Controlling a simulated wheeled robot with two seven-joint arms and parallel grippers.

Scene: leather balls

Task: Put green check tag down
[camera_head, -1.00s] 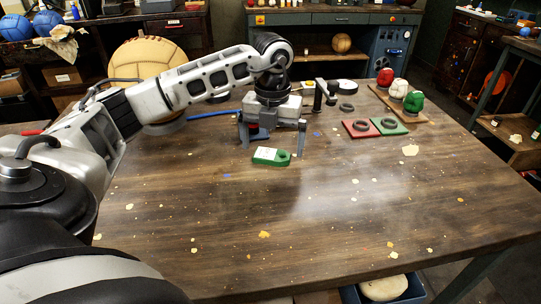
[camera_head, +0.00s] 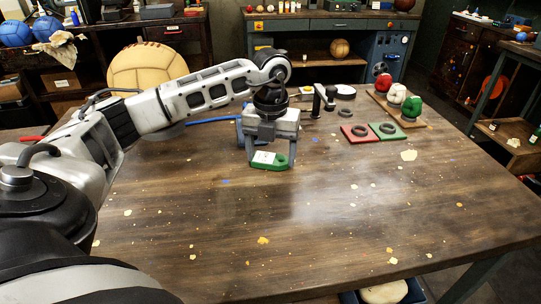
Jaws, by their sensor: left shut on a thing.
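The green check tag (camera_head: 281,162) has a white label and a hole at its right end. It is at the left-middle of the wooden table (camera_head: 330,215). My left gripper (camera_head: 269,158) points down over the tag, with a finger at each side of it, and is shut on it. I cannot tell whether the tag touches the table or is just above it. My right gripper is not in view.
A red pad (camera_head: 360,134) and a green pad (camera_head: 388,131), each with a dark ring, lie to the right. Behind them a wooden board (camera_head: 416,122) holds red, white and green balls. A dark stand (camera_head: 318,101) is nearby. The table's front is clear.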

